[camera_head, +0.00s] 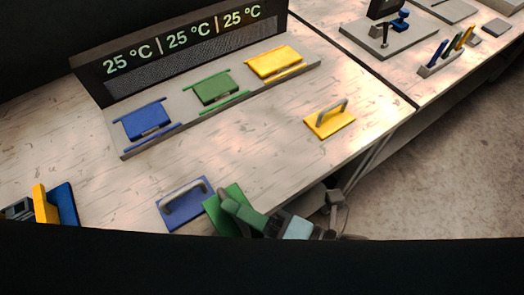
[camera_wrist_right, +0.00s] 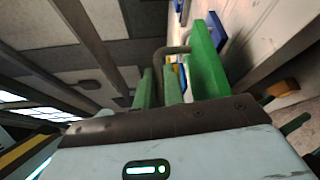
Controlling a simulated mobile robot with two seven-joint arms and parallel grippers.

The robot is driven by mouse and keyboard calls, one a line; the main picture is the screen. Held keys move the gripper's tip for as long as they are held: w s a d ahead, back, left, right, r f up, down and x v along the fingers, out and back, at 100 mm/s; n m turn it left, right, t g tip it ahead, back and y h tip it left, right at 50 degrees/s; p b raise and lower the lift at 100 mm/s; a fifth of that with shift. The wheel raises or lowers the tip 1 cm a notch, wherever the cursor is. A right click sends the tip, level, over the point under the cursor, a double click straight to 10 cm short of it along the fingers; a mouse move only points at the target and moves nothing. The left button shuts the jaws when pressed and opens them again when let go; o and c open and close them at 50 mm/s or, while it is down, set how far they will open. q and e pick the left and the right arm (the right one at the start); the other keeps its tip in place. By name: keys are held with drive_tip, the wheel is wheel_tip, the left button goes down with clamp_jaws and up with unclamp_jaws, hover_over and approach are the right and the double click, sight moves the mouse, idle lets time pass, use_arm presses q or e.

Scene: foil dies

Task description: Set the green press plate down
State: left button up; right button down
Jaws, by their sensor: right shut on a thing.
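The green press plate (camera_head: 219,213) is a flat green square with a grey handle, near the table's front edge in the head view. My right gripper (camera_head: 232,203) is shut on its handle and covers part of the plate. In the right wrist view, the green plate (camera_wrist_right: 208,62) is beyond my green fingers (camera_wrist_right: 160,88), and the bent handle lies between them. I cannot tell whether the plate touches the table. My left gripper is not in view.
A blue plate with a handle (camera_head: 183,207) lies close left of the green one. A yellow handled plate (camera_head: 329,122) lies farther right. A grey base (camera_head: 178,112) holds blue, green and yellow stations before a temperature display (camera_head: 187,45). A yellow-and-blue object (camera_head: 62,204) stands at left.

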drive_tip(key=shift+w+d+b, duration=0.1)
drive_tip(key=shift+w+b, duration=0.2)
drive_tip(key=shift+w, duration=0.1)
drive_tip(key=shift+w+d+f+b, duration=0.2)
drive_tip(key=shift+w+b, duration=0.25)
drive_tip(key=shift+w, duration=0.2)
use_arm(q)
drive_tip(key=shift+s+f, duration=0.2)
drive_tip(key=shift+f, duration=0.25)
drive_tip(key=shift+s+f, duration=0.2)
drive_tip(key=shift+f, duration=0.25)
use_arm(e)
drive_tip(key=w+d, duration=0.1)
drive_tip(key=w, duration=0.3)
drive_tip(key=w+d, duration=0.1)
drive_tip(key=w, duration=0.4)
drive_tip(key=w+d, duration=0.2)
drive_tip(key=w, duration=0.2)
drive_tip(key=shift+w+f, duration=0.15)
drive_tip(key=shift+f, duration=0.25)
drive_tip(key=shift+f, duration=1.75)
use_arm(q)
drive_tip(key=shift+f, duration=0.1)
use_arm(e)
drive_tip(key=shift+f, duration=0.1)
